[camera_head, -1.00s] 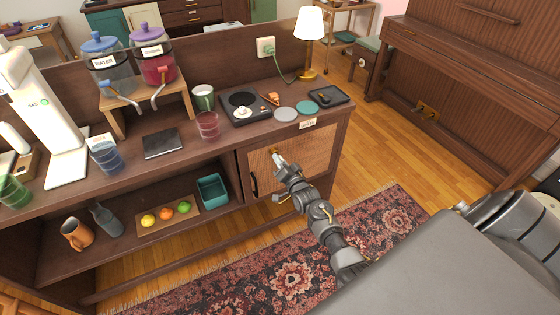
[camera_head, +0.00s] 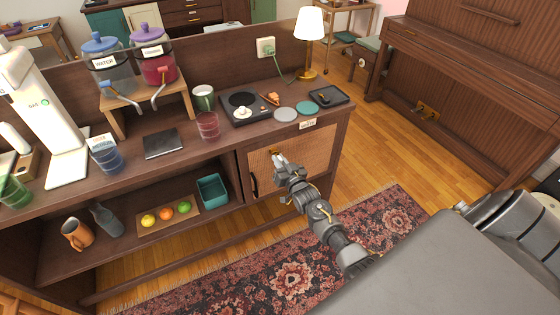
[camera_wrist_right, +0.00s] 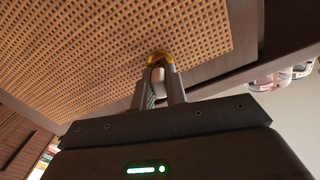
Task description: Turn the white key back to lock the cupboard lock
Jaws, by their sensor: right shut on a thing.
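The cupboard door (camera_head: 312,150) has a woven tan panel and stands at the right end of the wooden counter; it looks closed. My right gripper (camera_head: 277,156) is at the top of this door. In the right wrist view my right gripper (camera_wrist_right: 160,78) is shut on the white key (camera_wrist_right: 157,76), of which only a small part shows between the fingers. The brass cupboard lock (camera_wrist_right: 160,58) is right at the fingertips, partly hidden by them. How far the key is turned cannot be made out. My left gripper is not in view.
A dark door handle (camera_head: 253,184) is left of the gripper. A teal bin (camera_head: 213,190) sits on the open shelf to the left. A turntable (camera_head: 244,106) and coasters (camera_head: 286,114) are on the counter above. A patterned rug (camera_head: 290,275) lies below.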

